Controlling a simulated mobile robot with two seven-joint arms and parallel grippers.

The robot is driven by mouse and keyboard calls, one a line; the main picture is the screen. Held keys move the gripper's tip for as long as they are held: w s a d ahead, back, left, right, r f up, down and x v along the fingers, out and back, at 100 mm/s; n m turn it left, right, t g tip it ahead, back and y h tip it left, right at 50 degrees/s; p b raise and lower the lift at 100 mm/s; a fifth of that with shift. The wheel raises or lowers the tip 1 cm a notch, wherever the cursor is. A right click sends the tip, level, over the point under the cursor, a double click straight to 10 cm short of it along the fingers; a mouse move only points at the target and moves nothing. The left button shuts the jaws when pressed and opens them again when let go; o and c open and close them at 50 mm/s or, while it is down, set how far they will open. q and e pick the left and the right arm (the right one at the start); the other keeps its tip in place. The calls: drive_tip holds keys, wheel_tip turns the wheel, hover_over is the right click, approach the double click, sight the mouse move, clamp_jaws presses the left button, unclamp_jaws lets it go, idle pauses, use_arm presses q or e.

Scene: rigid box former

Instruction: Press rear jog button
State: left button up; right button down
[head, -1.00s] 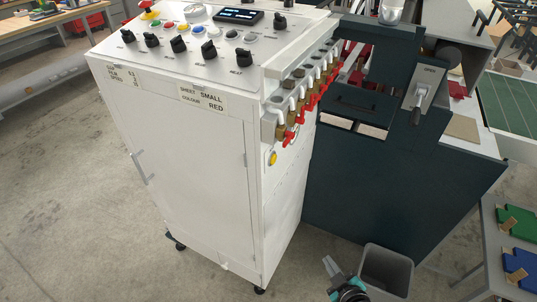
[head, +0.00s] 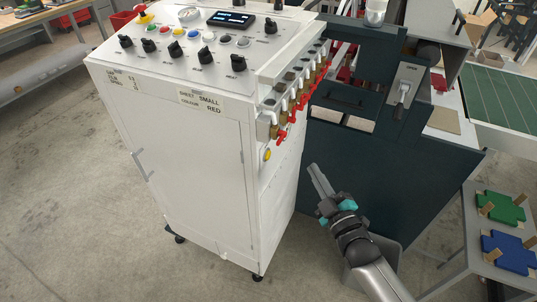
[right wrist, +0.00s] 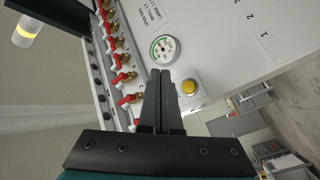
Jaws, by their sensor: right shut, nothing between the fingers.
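A round yellow push button (head: 267,154) sits on the right side face of the white control cabinet (head: 190,160), below the row of red-handled valves. In the right wrist view the yellow button (right wrist: 188,87) is in a pale square plate, just right of the fingertips. No label for it is readable. My right gripper (head: 315,174) is shut and empty, its fingers pointing up and left toward that face. In the right wrist view its fingers (right wrist: 161,80) are together and overlap the panel; I see no contact with the button. My left gripper is not in view.
Red-handled valves (head: 298,95) stick out above the button. A round gauge (right wrist: 164,49) is close to the fingertips in the wrist view. The dark machine (head: 400,150) stands right of the cabinet. A grey bin (head: 388,250) is beneath my right arm.

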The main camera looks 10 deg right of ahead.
sight(268, 155)
drive_tip(key=w+a+b, duration=0.2)
drive_tip(key=w+a, duration=0.3)
drive_tip(key=a, duration=0.2)
drive_tip(key=shift+a, duration=0.15)
idle(0.3)
drive_tip(key=shift+w+a, duration=0.1)
drive_tip(key=shift+a, duration=0.05)
idle(1.9)
drive_tip(key=shift+w+a, duration=0.1)
drive_tip(key=shift+a, duration=0.1)
drive_tip(key=shift+w+a, duration=0.25)
drive_tip(key=shift+a, duration=0.1)
idle(0.9)
drive_tip(key=shift+s+d, duration=0.5)
drive_tip(key=shift+d, duration=0.2)
